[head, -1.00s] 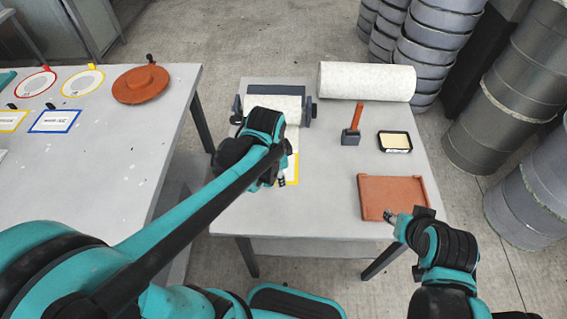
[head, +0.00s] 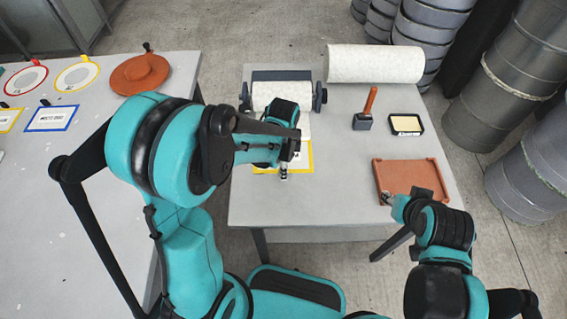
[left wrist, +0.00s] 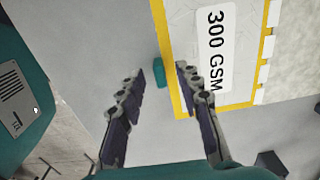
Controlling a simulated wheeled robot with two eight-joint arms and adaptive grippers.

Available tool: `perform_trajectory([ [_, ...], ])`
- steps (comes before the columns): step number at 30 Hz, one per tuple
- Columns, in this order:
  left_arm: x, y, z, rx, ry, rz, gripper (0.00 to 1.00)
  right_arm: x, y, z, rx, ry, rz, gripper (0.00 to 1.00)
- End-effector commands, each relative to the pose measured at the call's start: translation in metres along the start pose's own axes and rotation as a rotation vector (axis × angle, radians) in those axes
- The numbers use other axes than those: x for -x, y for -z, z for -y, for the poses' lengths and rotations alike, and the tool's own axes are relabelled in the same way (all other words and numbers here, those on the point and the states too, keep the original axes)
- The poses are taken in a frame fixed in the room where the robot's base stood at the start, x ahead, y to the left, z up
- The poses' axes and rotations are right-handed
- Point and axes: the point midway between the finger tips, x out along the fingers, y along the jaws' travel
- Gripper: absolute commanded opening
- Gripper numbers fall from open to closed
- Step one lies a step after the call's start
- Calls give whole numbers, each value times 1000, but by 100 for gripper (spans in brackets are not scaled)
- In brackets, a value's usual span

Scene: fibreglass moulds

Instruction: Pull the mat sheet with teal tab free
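The mat sheet with a yellow border and a "300 GSM" label (left wrist: 205,50) hangs out from the roll holder (head: 281,95) onto the table. In the head view its yellow edge (head: 306,158) shows beside my left arm, which hides much of the sheet. The teal tab (left wrist: 160,74) sticks out at the sheet's edge in the left wrist view. My left gripper (left wrist: 160,80) is open, its fingertips on either side of the tab with gaps between. In the head view the left gripper (head: 284,174) is over the sheet's front end. My right gripper (head: 385,199) is by the terracotta tray; its fingers are too small to read.
The terracotta tray (head: 411,177) lies at the table's front right. A mallet-like tool (head: 366,112) and a black-rimmed dish (head: 406,124) stand behind it, and a large pale roll (head: 375,64) lies at the back. The left table (head: 38,178) holds round and rectangular framed pieces.

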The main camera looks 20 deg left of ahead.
Motion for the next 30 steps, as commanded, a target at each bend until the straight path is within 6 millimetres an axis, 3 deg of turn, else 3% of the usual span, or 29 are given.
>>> perform_trajectory([
  [9, -3, 0, 0, 1, 0, 0, 34, -1, 0, 0, 0, 0, 0, 40],
  [13, -3, 0, 0, 1, 0, 0, 3, -1, 0, 0, 0, 0, 0, 40],
  [14, -3, 0, 0, 1, 0, 0, 0, -1, 0, 0, 0, 0, 0, 40],
  [30, -3, 0, -9, 0, 0, 0, 0, -1, 0, 0, 0, 0, 0, 40],
])
